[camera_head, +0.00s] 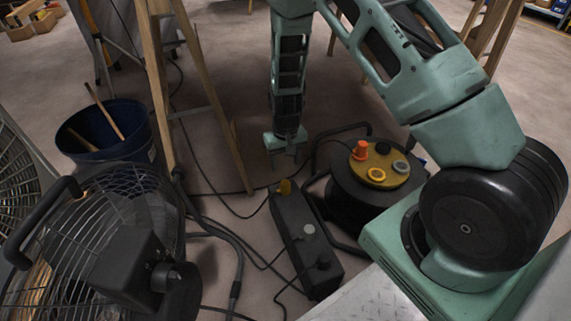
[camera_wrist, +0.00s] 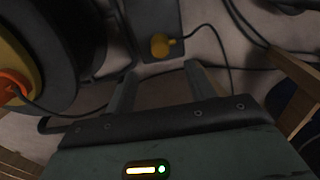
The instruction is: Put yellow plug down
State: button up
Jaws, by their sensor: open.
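The yellow plug (camera_head: 284,187) stands at the far end of the dark power strip (camera_head: 301,232) on the floor. In the wrist view the yellow plug (camera_wrist: 162,46) sits on the end of the strip (camera_wrist: 150,18), with a dark cable running from it to the right. It appears to be in a socket there. My gripper (camera_head: 287,153) is above the floor just beyond that end of the strip. In the wrist view my gripper (camera_wrist: 160,76) is open and empty, its fingers apart from the plug.
A black cable reel (camera_head: 352,196) with an orange plug (camera_head: 361,149) stands right of the strip. A caged fan (camera_head: 110,225), a blue bucket (camera_head: 108,130) and wooden trestle legs (camera_head: 208,90) stand left. Loose cables cross the floor around the strip.

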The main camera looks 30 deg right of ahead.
jog(key=s+a+r+n+y, duration=0.1)
jog(key=s+a+r+n, duration=0.1)
jog(key=s+a+r, duration=0.5)
jog(key=s+a+r+n+y, duration=0.1)
jog(key=s+a+r+n, duration=0.2)
jog(key=a+r, duration=0.75)
jog(key=s+a+r+n, duration=0.1)
jog(key=s+r, duration=0.3)
jog(key=s, duration=0.4)
jog(key=s+a+r+n+h, duration=0.1)
jog(key=s+r+n, duration=0.3)
jog(key=s, duration=0.5)
jog(key=shift+s+r, duration=0.15)
jog(key=shift+r, duration=0.6)
notch_tip(320, 180, up, 46)
jog(key=p, duration=4.6)
jog(key=shift+r+p, duration=0.2)
jog(key=shift+p, duration=0.15)
